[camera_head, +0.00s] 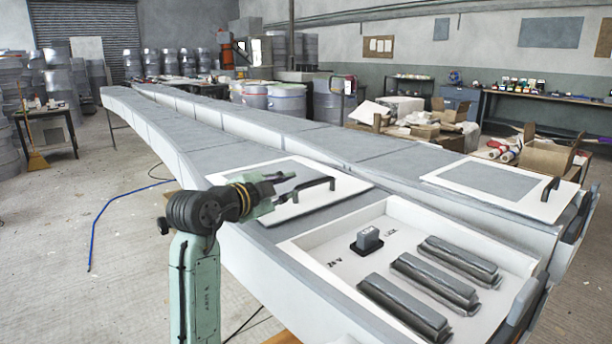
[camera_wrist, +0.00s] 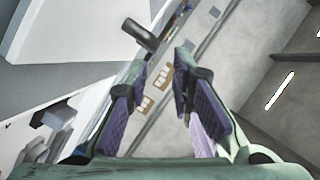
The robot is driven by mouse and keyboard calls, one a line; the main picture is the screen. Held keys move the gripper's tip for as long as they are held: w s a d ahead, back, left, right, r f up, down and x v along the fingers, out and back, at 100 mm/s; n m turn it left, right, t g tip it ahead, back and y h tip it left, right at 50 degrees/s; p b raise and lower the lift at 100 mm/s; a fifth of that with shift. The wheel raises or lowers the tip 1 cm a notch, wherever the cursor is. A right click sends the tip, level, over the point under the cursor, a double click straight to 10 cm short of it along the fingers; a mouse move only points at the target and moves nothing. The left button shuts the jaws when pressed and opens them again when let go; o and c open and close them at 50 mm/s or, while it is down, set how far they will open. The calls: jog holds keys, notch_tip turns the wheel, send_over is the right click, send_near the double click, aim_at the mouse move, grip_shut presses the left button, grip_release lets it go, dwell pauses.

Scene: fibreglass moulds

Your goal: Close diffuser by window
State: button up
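Two white panels with grey insets look like the covers here; I cannot tell which the task calls the diffuser. The left panel (camera_head: 341,188) lies on the near long grey body, beyond an open white-rimmed bay (camera_head: 314,262), and has a black bar handle (camera_head: 318,184). The right panel (camera_head: 459,193) lies on the second body and has a black handle (camera_head: 549,189). My gripper (camera_head: 284,187) is over the left panel, close to its handle. In the wrist view my gripper (camera_wrist: 161,70) is open with nothing between its pads. A dark bar end (camera_wrist: 139,35) shows just beyond the fingertips.
The open bay holds a small dark box (camera_head: 368,240) and several ribbed grey modules (camera_head: 435,282). Cardboard boxes (camera_head: 548,156) and a workbench (camera_head: 540,97) stand at right. A blue hose (camera_head: 105,208) lies on the left floor, which is otherwise mostly clear.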

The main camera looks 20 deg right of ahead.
aim_at(310, 184)
jog(key=shift+d+f+m+g, duration=0.3)
jog(key=shift+d, duration=0.45)
jog(key=p+x, duration=0.3)
jog(key=x, duration=0.7)
jog(key=shift+w+d, duration=0.1)
jog(key=shift+w, duration=0.1)
jog(key=shift+f, duration=0.1)
jog(key=shift+c, duration=0.5)
grip_shut()
